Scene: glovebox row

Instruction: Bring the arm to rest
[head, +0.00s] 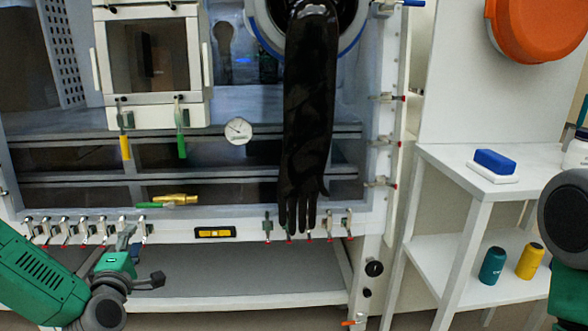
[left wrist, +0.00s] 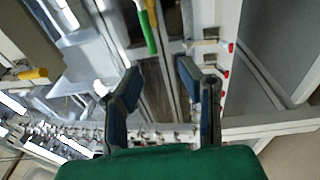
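My left gripper (head: 143,258) is in the head view at the lower left, in front of the row of clamps on the glovebox's bottom edge. In the left wrist view the two dark blue-grey fingers of my left gripper (left wrist: 160,72) stand apart with nothing held between them. My right arm shows only in part, at the right edge of the head view; its gripper is out of the picture. The glovebox (head: 220,218) has a long black glove (head: 308,110) hanging from its round port, fingers down.
A gauge (head: 238,131), green handle (head: 182,146) and yellow handle (head: 125,147) are on the glovebox front. Toggle clamps (head: 85,231) line its bottom edge. At right, a white shelf (head: 437,156) holds a blue-and-white block (head: 494,163), a teal can (head: 492,266) and a yellow can (head: 530,261).

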